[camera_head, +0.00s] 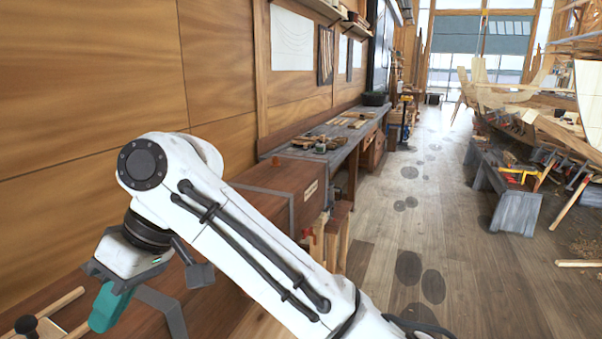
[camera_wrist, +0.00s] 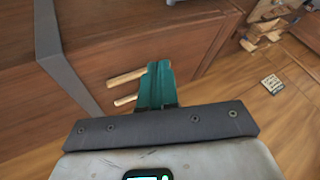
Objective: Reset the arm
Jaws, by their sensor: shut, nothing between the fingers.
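My gripper (camera_head: 106,306) hangs at the lower left of the head view, at the end of my white arm, which is bent at the elbow. Its teal fingers point down. In the wrist view the gripper (camera_wrist: 157,72) is shut with nothing between its fingers. Two pale wooden sticks show beside the fingers, an upper one (camera_wrist: 126,78) and a lower one (camera_wrist: 125,100). I cannot tell whether the fingers touch them.
A wooden chest (camera_head: 268,181) and a long workbench (camera_head: 345,140) with tools stand along the left wall. A boat hull frame (camera_head: 560,128) and a grey bench (camera_head: 505,196) stand at the right. The floor (camera_head: 400,245) between is clear.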

